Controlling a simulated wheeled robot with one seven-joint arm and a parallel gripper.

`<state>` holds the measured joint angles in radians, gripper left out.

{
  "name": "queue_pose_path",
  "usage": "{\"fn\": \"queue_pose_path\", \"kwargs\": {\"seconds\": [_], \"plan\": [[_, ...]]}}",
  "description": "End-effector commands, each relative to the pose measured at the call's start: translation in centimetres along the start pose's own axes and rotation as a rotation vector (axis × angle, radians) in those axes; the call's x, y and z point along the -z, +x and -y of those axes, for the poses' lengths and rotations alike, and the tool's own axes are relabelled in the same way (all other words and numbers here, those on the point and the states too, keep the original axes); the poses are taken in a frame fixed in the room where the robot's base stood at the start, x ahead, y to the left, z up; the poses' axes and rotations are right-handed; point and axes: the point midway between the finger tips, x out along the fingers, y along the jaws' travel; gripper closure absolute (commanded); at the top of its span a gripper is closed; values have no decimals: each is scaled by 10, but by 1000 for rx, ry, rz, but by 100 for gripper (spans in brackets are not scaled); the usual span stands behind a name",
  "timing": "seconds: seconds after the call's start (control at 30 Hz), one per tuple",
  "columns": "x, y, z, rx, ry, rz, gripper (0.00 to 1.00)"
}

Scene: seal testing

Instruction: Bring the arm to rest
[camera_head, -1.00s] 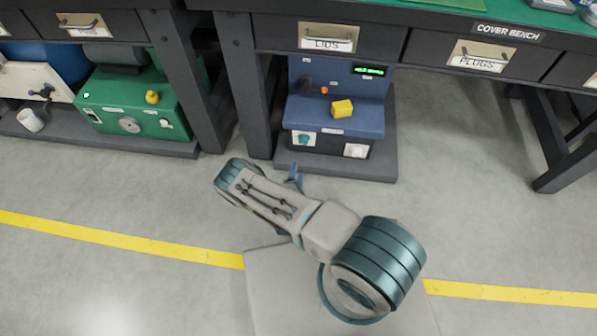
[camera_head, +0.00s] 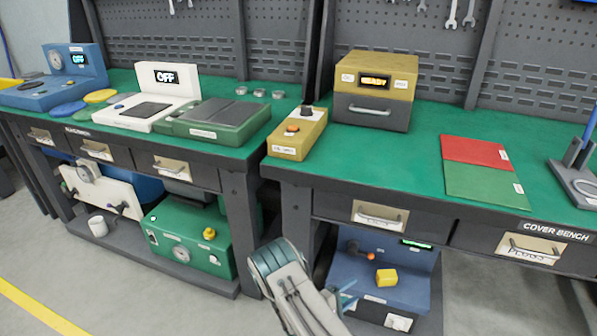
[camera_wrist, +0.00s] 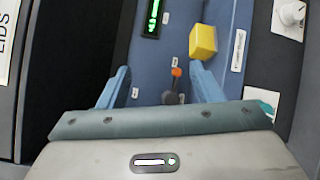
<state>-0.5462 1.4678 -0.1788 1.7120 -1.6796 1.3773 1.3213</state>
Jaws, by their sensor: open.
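My arm (camera_head: 290,290) reaches in from the bottom edge of the head view, in front of the benches. My gripper (camera_head: 347,299) shows there only in part, near the blue device under the right bench. In the wrist view my gripper (camera_wrist: 160,90) has its two blue fingers spread apart, with nothing held between them. Beyond the fingers are the blue device's face (camera_wrist: 180,40), a lever with an orange tip (camera_wrist: 176,74) and a yellow block (camera_wrist: 203,42). I cannot tell the exact gap to the device.
The blue device (camera_head: 375,285) stands on a low shelf under the cover bench (camera_head: 400,150). A green machine (camera_head: 185,235) sits under the left bench. Bench legs (camera_head: 243,220) and drawers (camera_head: 378,213) are close to the arm. Open floor (camera_head: 110,285) lies at the lower left.

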Motion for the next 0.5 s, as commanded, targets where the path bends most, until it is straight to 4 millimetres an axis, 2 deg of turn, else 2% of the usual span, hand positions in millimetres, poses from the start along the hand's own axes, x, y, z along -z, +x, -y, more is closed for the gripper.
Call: {"fn": "queue_pose_path", "kwargs": {"seconds": [0.03, 0.1, 0.3, 0.5], "plan": [[-12, 5, -32, 31, 16, 53, 41], [-28, 9, -61, 81, 26, 124, 41], [-78, 14, -137, 242, 64, 300, 41], [-130, 8, -204, 429, 121, 432, 41]]}}
